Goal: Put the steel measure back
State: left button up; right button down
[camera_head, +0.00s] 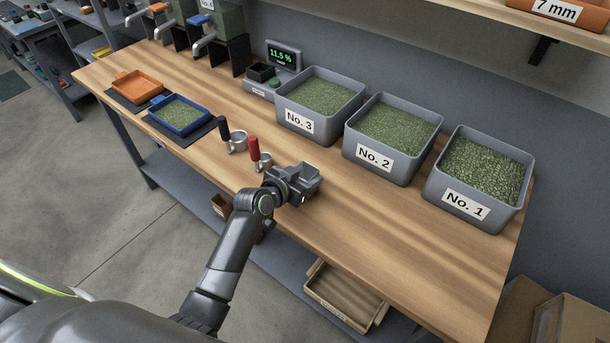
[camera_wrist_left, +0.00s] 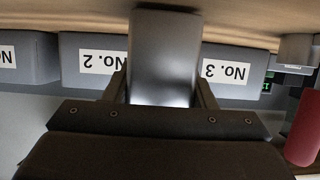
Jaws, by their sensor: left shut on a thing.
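My left gripper (camera_head: 303,184) is low over the front part of the bench, right of the red-handled cup. In the left wrist view its two fingers (camera_wrist_left: 161,92) are shut on a smooth grey metal piece, which I take to be the steel measure (camera_wrist_left: 165,55). The head view mostly hides the measure behind the gripper, so I cannot tell whether it touches the wood. A red-handled metal cup (camera_head: 263,161) stands just left of the gripper; its red handle (camera_wrist_left: 305,130) also shows in the wrist view. A black-handled cup (camera_head: 237,144) is farther left. My right gripper is out of view.
Grey bins No. 3 (camera_head: 319,105), No. 2 (camera_head: 374,157) and No. 1 (camera_head: 465,205) hold green beans behind the gripper. A meter (camera_head: 283,56) reads 11.5 %. Blue (camera_head: 180,130) and orange (camera_head: 138,99) trays lie left. The bench (camera_head: 400,250) is clear at the front right.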

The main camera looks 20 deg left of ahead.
pick_arm(q)
jog(key=shift+f, duration=0.1)
jog(key=shift+f, duration=0.1)
jog(key=o, duration=1.1)
jog(key=shift+r, duration=0.2)
jog(key=shift+s+a, duration=0.15)
jog(key=shift+s, duration=0.1)
jog(key=b+v, duration=0.1)
jog(key=v, duration=1)
jog(key=shift+s+r, duration=0.1)
jog(key=shift+s, duration=0.15)
